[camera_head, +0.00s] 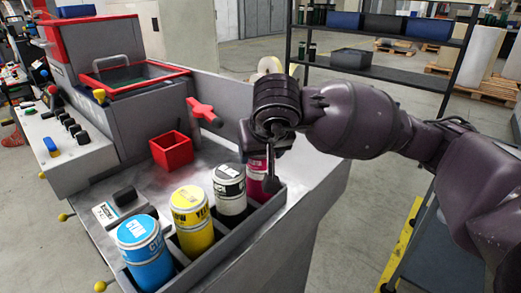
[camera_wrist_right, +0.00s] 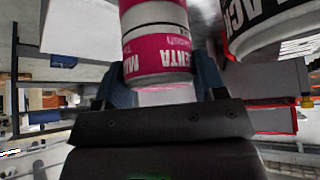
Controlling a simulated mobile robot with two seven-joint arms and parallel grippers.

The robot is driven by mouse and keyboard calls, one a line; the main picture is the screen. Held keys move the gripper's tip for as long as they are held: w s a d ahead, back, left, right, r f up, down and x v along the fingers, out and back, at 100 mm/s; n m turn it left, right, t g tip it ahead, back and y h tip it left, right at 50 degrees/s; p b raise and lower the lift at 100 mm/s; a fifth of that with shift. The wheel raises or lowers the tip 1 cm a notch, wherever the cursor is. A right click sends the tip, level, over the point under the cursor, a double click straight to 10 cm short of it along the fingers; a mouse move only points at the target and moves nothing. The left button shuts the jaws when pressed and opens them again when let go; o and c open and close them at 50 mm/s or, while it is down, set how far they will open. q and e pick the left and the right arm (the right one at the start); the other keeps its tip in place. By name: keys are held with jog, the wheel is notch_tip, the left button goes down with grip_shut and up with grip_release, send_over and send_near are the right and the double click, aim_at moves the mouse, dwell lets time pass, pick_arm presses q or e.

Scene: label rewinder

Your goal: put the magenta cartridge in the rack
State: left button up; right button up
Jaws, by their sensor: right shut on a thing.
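The magenta cartridge (camera_head: 256,172) is at the far end of the grey rack (camera_head: 222,252), beside the black-labelled cartridge (camera_head: 229,188). My right gripper (camera_head: 266,178) is shut on it from above and partly hides it. In the right wrist view the magenta cartridge (camera_wrist_right: 157,42) sits between my right gripper's fingers (camera_wrist_right: 155,90), with the black cartridge (camera_wrist_right: 265,28) close to its right. The yellow cartridge (camera_head: 191,220) and the cyan cartridge (camera_head: 145,252) stand upright in the nearer rack places. I cannot tell whether the magenta cartridge touches the rack floor. My left gripper is not in view.
A red handle (camera_head: 204,112) sticks out near my right wrist. Shelving (camera_head: 385,75) stands in the background.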

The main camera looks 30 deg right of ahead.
jog(key=shift+f, duration=0.2)
jog(key=o, duration=1.5)
jog(key=shift+o, duration=0.5)
jog(key=shift+f, duration=0.1)
jog(key=v, duration=1.1)
jog(key=shift+p, duration=0.4)
